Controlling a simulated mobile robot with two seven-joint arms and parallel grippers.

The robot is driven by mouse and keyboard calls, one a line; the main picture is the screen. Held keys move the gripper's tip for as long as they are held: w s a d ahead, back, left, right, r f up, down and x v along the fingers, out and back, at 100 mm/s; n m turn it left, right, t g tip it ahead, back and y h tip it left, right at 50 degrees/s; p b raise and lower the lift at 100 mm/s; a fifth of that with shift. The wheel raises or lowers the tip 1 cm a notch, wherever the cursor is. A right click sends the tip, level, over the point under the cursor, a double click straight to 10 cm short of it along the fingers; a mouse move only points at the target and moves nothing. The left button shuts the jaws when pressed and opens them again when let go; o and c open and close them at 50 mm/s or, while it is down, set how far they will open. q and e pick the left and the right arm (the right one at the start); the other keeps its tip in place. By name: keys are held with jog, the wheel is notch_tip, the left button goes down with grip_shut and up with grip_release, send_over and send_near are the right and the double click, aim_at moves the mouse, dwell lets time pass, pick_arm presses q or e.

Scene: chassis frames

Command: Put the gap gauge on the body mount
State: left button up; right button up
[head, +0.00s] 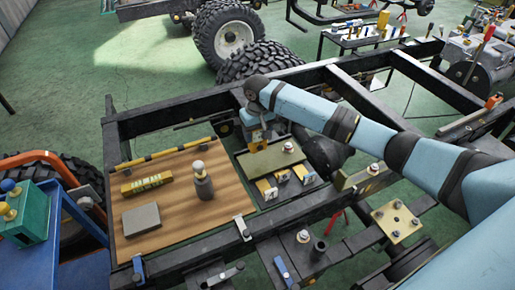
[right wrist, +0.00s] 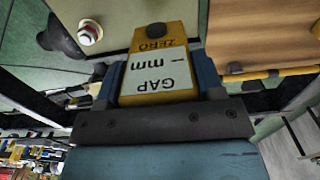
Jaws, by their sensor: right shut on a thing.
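My right gripper (head: 258,138) is shut on the gap gauge (right wrist: 160,65), a yellow block with a white label reading "GAP 1 mm" and "ZERO". The gauge also shows in the head view (head: 258,147), partly covered by the gripper. Close by is an olive-green plate with a bolt (head: 272,161), which looks like a body mount, though no label confirms it. This plate also fills the top left of the right wrist view (right wrist: 130,14). I cannot tell whether the gauge touches it. My left gripper is not in view.
A wooden board (head: 170,220) left of the plate bears a yellow block (head: 146,184), a grey block (head: 141,219) and a dark bottle-like object (head: 203,185). Several small yellow-and-white blocks (head: 267,188) stand before the plate. Black chassis rails (head: 180,115) surround this area.

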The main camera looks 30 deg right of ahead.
aim_at(257, 147)
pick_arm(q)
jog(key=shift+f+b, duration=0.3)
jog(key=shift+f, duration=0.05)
pick_arm(e)
notch_tip(257, 147, down, 6)
jog(key=shift+f, duration=0.25)
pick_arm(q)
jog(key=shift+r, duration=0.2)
pick_arm(e)
jog(key=o, duration=1)
jog(key=shift+f, duration=0.1)
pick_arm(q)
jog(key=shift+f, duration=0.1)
